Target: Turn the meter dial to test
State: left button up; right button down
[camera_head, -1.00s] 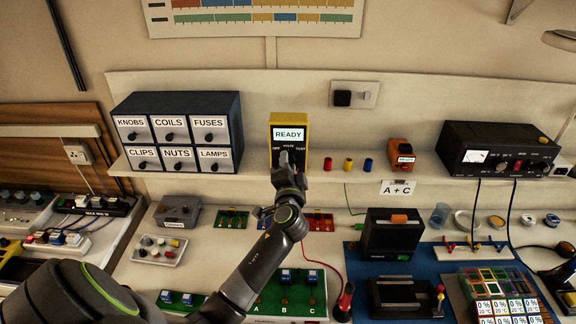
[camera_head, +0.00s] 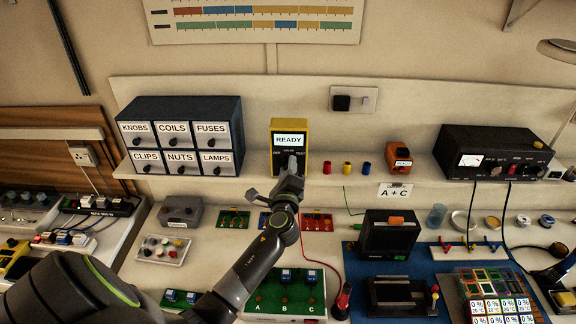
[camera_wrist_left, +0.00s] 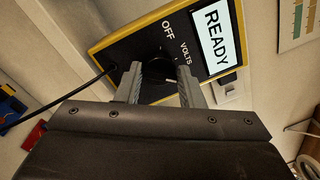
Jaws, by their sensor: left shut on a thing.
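The meter (camera_head: 304,128) is a yellow box with a black face, standing on the shelf. Its screen reads READY, and it also shows in the left wrist view (camera_wrist_left: 222,76). The OFF and VOLTS labels are readable there; the TEST label is hidden in that view. The black dial (camera_wrist_left: 156,68) sits between the fingers of my left gripper (camera_wrist_left: 160,84), which is shut on it. In the head view my left gripper (camera_head: 291,164) reaches the meter's lower face and covers the dial. The dial's exact setting is hard to tell. My right gripper is not in view.
A labelled drawer cabinet (camera_head: 182,108) stands left of the meter. Red, yellow and blue small cylinders, an orange device (camera_head: 399,155) and a black power supply (camera_head: 490,152) stand to the right on the shelf. The bench below is crowded with boards and trays.

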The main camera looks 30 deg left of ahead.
pick_arm(q)
jog(key=m+p, duration=0.1)
jog(key=m, duration=0.2)
jog(key=shift+f+m+p, duration=0.1)
jog(key=shift+m+p, duration=0.3)
jog(key=shift+f+m, duration=0.1)
jog(key=shift+m, duration=0.2)
jog(key=o, duration=0.9)
jog(key=shift+a, duration=0.1)
jog(key=shift+o, duration=0.2)
